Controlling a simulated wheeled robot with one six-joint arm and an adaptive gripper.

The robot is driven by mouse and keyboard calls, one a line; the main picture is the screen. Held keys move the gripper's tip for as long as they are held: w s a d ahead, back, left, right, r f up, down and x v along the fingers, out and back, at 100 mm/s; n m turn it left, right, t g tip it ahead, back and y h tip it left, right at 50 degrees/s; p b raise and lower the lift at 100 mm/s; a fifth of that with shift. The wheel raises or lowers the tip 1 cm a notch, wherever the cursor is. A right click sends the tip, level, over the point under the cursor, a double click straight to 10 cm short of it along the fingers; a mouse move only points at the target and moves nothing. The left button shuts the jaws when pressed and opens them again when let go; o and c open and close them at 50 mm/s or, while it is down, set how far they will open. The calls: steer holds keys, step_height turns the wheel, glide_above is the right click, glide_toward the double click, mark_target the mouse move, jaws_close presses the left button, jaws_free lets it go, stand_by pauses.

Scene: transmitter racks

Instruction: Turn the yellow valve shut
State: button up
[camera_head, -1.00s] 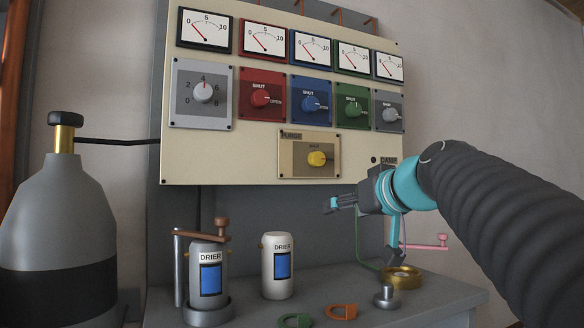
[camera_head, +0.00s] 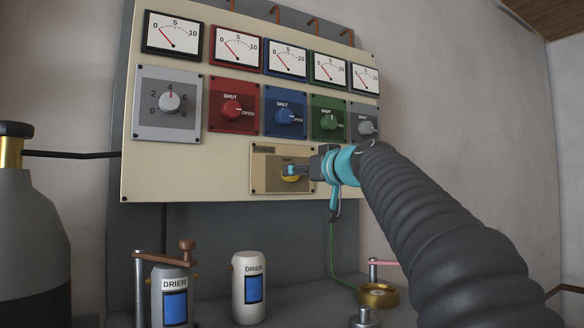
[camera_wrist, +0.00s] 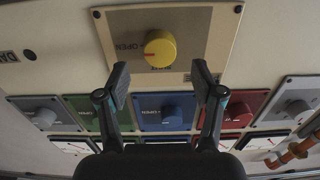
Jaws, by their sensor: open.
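The yellow valve (camera_wrist: 160,48) is a round knob on the PURGE plate (camera_wrist: 205,25). In the wrist view, which is upside down, its red mark points left toward the OPEN label, and the SHUT label lies just below the knob. In the head view the yellow valve (camera_head: 291,179) is partly hidden behind my gripper (camera_head: 293,171). In the wrist view my gripper (camera_wrist: 161,76) is open and empty. Its two fingers stand wide apart, either side of the knob's line, with the knob a little beyond the tips. I see no contact.
Red (camera_head: 232,110), blue (camera_head: 285,115), green (camera_head: 328,120) and grey (camera_head: 366,128) knobs sit in a row above the valve, under several gauges. A gas bottle (camera_head: 30,240) stands at left.

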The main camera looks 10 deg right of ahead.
steer(key=shift+p+x, duration=0.55)
steer(key=shift+x, duration=1.65)
steer(key=c, duration=1.1)
steer(key=shift+c, duration=0.2)
